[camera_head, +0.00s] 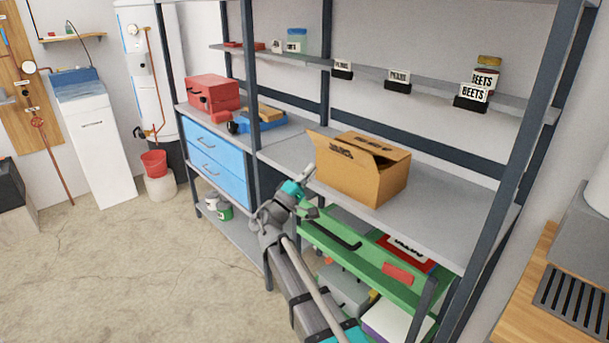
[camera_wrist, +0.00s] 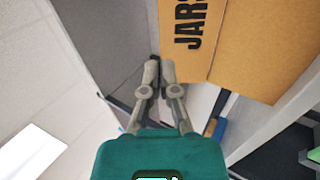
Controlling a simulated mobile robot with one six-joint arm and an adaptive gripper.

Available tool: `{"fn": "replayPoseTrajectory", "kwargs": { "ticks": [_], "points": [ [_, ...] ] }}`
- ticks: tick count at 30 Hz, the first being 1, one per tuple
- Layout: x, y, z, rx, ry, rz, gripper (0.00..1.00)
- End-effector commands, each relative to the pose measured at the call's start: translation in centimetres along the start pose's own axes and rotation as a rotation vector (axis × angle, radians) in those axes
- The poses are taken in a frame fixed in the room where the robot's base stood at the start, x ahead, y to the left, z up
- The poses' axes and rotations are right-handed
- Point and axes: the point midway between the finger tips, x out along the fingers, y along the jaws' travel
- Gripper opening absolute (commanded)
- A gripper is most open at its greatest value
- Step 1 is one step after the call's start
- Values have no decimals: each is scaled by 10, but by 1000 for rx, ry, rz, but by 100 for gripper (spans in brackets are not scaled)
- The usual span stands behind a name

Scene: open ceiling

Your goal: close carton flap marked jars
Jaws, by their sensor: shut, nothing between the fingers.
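The brown carton (camera_head: 382,182) sits on the grey shelf, its left flap (camera_head: 332,146) sticking up and out toward the left. Dark lettering on this flap is too small to read in the head view. In the wrist view, a cardboard panel (camera_wrist: 235,65) reads JARS at the top right. My gripper (camera_head: 309,170) is shut and empty, just left of the carton, near the open flap. In the wrist view my fingertips (camera_wrist: 159,70) are together beside the panel's left edge; I cannot tell whether they touch it.
A green drawer (camera_head: 350,252) stands open below the carton's shelf. A dark upright post (camera_head: 252,120) rises to the left. A blue tray (camera_head: 262,124) and a red toolbox (camera_head: 212,93) occupy the left shelf. The shelf right of the carton (camera_head: 450,220) is clear.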

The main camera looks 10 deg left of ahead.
Motion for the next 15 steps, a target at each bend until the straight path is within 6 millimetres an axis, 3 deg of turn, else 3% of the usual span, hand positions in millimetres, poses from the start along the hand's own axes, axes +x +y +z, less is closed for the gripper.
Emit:
{"fn": "replayPoseTrajectory", "kwargs": {
  "ticks": [15],
  "points": [
    [71, 2, 0, 0, -1, -1, 0]
  ]
}}
